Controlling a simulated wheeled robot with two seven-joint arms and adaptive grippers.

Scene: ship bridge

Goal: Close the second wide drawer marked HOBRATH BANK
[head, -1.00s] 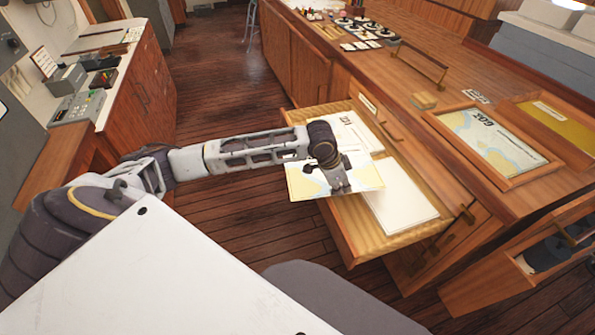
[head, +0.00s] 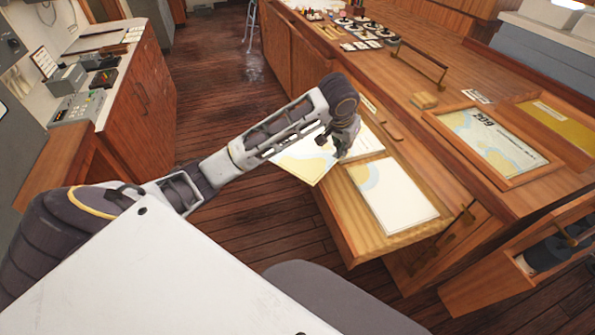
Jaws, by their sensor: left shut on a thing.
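A wide pale-wood drawer (head: 345,222) stands open from the long wooden cabinet, in the middle of the head view. A white and blue chart (head: 398,200) lies in its near half, and a white sheet (head: 365,142) shows at its far half. My left gripper (head: 338,150) is shut on a yellow and white chart (head: 303,165), held over the far left part of the drawer. The gripper hides part of this chart and of the drawer. A small label (head: 368,104) by a dark handle is too small to read. My right gripper is out of view.
Another drawer or bin (head: 540,258) with dark contents stands open at the right. Bare plank floor (head: 215,110) lies between the cabinet and the left console (head: 140,90).

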